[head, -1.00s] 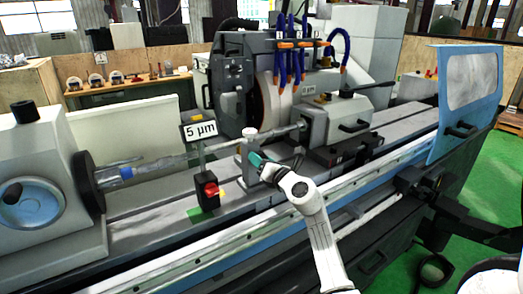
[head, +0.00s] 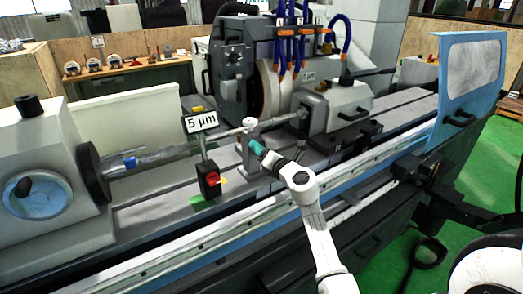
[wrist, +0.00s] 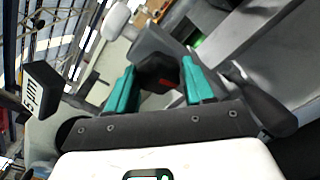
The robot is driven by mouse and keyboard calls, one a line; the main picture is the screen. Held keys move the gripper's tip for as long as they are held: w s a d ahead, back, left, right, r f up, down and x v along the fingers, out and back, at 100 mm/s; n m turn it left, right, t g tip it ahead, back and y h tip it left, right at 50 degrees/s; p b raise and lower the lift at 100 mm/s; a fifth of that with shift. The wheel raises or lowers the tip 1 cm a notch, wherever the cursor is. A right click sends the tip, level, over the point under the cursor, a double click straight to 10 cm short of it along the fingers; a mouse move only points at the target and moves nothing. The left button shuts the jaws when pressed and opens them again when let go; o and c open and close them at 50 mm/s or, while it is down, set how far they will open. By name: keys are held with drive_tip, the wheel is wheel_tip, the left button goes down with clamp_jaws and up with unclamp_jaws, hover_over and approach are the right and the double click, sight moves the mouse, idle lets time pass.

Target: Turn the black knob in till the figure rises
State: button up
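In the head view the knob is hidden by the fingers. The sign (head: 201,123) left of the post reads "5 µm"; it also shows tilted at the left of the wrist view (wrist: 42,90).
A black box with a red button (head: 210,180) stands below the sign. A shaft (head: 150,158) runs along the grinder behind the post. The wheel housing (head: 240,75) with blue hoses (head: 297,45) is behind. A blue guard (head: 468,85) is at right.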

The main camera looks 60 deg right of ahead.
drive_tip(key=o, duration=0.4)
drive_tip(key=v, duration=1)
drive_tip(key=shift+s+a, duration=0.25)
drive_tip(key=shift+s, duration=0.05)
